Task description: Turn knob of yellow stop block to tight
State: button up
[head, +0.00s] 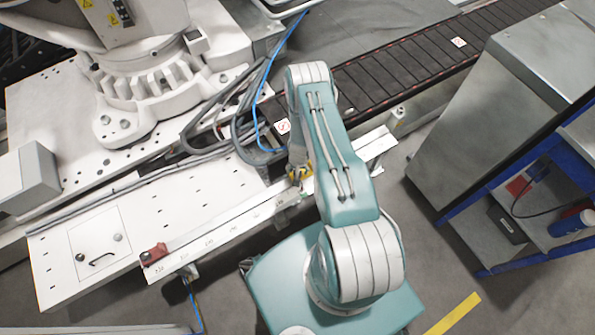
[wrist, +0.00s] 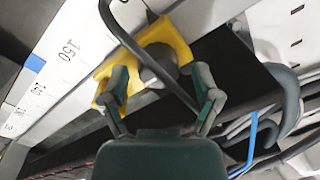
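The yellow stop block (wrist: 167,36) shows in the wrist view, fixed along the pale rail, with a dark rounded part (wrist: 158,68) at its centre that may be its knob. My gripper (wrist: 161,84) is open, its two fingers apart in front of the block's near side. The left finger overlaps the yellow part in the picture; I cannot tell whether it touches. In the head view the yellow block (head: 296,175) is a small patch on the rail just left of my teal arm. My gripper is mostly hidden there.
A black bent rod (wrist: 137,48) crosses in front of the block. A blue cable (wrist: 249,148) and dark hoses lie to the right. A red block (head: 153,254) sits at the rail's left end. A conveyor (head: 420,58) runs behind; a metal cabinet (head: 490,110) stands right.

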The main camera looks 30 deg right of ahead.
jog(key=shift+s, duration=0.1)
notch_tip(320, 180, up, 12)
jog(key=shift+s+d, duration=0.15)
jog(key=shift+d, duration=0.1)
dwell(0.5)
dwell(0.4)
jog(key=w+a+r+n+t, duration=0.1)
jog(key=w+a+r+n, duration=0.15)
jog(key=r, duration=1.45)
jog(key=w+a+r+n+t, duration=0.1)
jog(key=a+r, duration=0.3)
jog(key=r, duration=1.2)
jog(key=s+a+r+n+t, duration=0.1)
jog(key=s+a+r, duration=0.1)
jog(key=s+r, duration=0.35)
jog(key=s+a+r+t, duration=0.1)
jog(key=s+a+r, duration=0.2)
jog(key=r, duration=0.5)
jog(key=s+a+r+n, duration=0.1)
jog(key=s+r, duration=0.2)
jog(key=s, duration=0.4)
jog(key=s+a+r+n+t, duration=0.1)
jog(key=s+r, duration=0.3)
jog(key=s, duration=0.3)
